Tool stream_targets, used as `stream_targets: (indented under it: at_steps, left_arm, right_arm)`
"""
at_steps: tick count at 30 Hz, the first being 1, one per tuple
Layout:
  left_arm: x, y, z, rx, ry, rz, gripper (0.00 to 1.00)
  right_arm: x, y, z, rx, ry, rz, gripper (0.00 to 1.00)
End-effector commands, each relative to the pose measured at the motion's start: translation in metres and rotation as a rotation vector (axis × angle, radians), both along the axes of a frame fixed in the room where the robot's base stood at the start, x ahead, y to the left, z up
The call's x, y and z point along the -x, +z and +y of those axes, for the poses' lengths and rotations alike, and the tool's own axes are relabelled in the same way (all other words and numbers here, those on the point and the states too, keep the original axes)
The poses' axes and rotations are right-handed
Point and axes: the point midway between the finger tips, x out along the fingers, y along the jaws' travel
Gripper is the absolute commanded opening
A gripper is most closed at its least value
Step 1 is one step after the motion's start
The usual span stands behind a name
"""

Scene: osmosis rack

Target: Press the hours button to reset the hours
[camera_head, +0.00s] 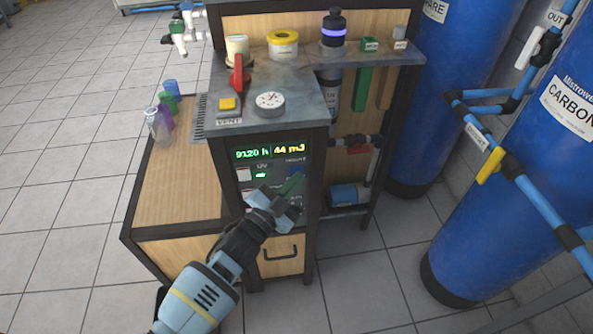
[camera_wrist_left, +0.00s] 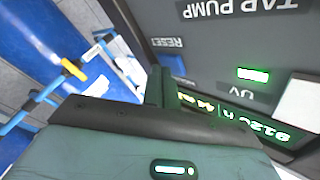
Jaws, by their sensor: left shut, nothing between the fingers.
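The control panel (camera_head: 275,168) stands upright on the cabinet front in the head view. Its lit display (camera_head: 270,153) reads about 9120 h and 44 m3. A small blue button (camera_head: 297,170) sits under the display at the right, by my left gripper (camera_head: 294,184). The gripper is shut and empty, its fingertips pointing at the panel. In the left wrist view the closed fingers (camera_wrist_left: 158,88) are beside the RESET label (camera_wrist_left: 168,42), and the display (camera_wrist_left: 235,117) is upside down. My right gripper is out of view.
A white UV switch (camera_head: 243,175) and a green light (camera_head: 260,174) are on the panel's left. Above are a red lever (camera_head: 238,75), a yellow button (camera_head: 228,104) and a gauge (camera_head: 270,103). Blue tanks (camera_head: 500,190) with pipes stand right.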

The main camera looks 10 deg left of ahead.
Motion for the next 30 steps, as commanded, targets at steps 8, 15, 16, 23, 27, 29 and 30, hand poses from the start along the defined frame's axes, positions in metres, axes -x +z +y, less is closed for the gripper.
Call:
stream_targets:
  at_steps: [8,15,16,23,27,29,30]
  left_arm:
    - [-0.003,0.0,0.001,0.0,0.0,0.0,0.0]
    - [-0.004,0.0,0.001,0.0,0.0,0.0,0.0]
    - [-0.004,0.0,0.001,0.0,0.0,0.0,0.0]
    - [-0.001,0.0,0.001,0.0,0.001,0.001,0.0]
    - [0.005,0.001,-0.001,0.0,0.001,0.001,0.0]
    - [0.008,0.001,-0.002,0.0,0.001,0.001,0.0]
    - [0.009,0.001,-0.002,0.0,0.001,0.0,0.0]
  right_arm:
    - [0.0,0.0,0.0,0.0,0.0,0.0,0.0]
    - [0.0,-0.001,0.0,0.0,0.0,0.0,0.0]
    - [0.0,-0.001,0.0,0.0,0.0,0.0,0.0]
    - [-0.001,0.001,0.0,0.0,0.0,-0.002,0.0]
    - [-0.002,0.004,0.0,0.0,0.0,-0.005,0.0]
    - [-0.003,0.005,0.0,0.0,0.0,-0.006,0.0]
    - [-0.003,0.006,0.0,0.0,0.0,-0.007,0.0]
